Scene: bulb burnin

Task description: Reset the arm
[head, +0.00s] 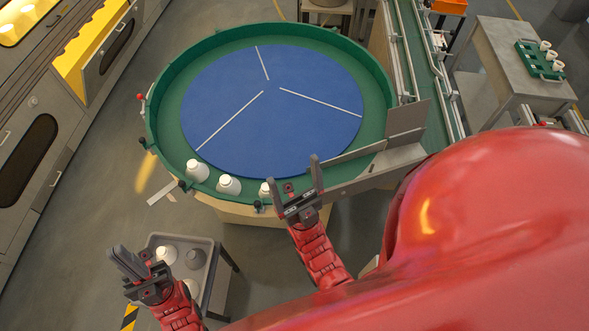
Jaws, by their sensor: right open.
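My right gripper (297,175) is open and empty, its two fingers apart. My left gripper (128,262) is at the lower left, beside and over the left edge of a grey tray (207,262). Its fingers appear side by side, and I cannot tell whether they are open or shut. I see nothing clearly held in it.
The round table has a green rim (160,135) and a blue disc (225,120) with white dividing strips. White pieces (229,185) stand along its near edge. The tray holds several white pieces (166,254). A conveyor (425,75) and a side table (500,60) stand right; cabinets (40,130) stand left.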

